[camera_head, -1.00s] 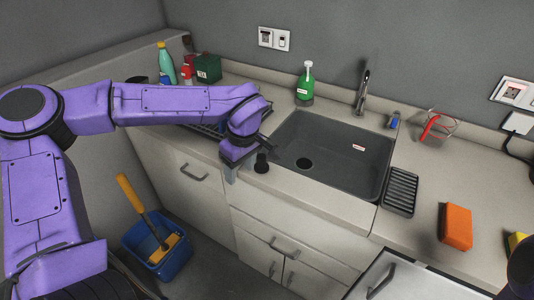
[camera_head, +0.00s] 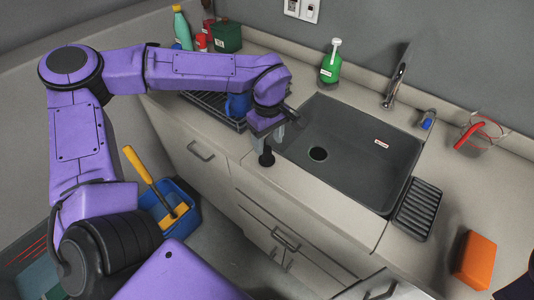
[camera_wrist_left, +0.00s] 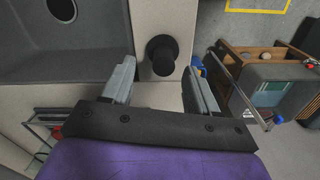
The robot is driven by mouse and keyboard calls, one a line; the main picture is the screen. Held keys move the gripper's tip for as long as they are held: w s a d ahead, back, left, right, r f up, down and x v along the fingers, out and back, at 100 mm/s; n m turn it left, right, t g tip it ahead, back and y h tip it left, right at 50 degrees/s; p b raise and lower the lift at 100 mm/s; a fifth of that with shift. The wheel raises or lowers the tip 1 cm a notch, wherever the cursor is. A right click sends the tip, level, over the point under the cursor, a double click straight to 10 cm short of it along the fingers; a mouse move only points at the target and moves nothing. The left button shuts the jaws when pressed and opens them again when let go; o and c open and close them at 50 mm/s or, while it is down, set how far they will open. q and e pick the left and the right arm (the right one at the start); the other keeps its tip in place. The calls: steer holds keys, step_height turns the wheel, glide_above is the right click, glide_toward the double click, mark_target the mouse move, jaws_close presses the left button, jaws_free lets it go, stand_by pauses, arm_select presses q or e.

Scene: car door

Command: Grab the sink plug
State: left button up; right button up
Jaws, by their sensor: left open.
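The black sink plug (camera_head: 266,157) stands on the counter strip in front of the dark sink (camera_head: 345,155). It also shows in the left wrist view (camera_wrist_left: 161,54), with a round knob-like top. My left gripper (camera_head: 269,139) is open and empty over the counter by the plug. In the left wrist view my left gripper (camera_wrist_left: 159,68) has its two grey fingers spread, with the plug between their lines and slightly beyond the tips. Both fingers look apart from the plug. The sink's drain hole (camera_head: 318,154) is uncovered.
A green soap bottle (camera_head: 330,62) and a faucet (camera_head: 393,85) stand behind the sink. A dish rack with a blue mug (camera_head: 237,106) is left of it. An orange sponge (camera_head: 476,260) lies at right. A blue bucket (camera_head: 178,207) is on the floor.

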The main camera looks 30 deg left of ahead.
mark_target(267, 148)
arm_select(q)
steer(key=f, duration=0.4)
steer(key=shift+s+a, duration=0.1)
steer(key=shift+s, duration=0.15)
steer(key=shift+r, duration=0.1)
jaws_close()
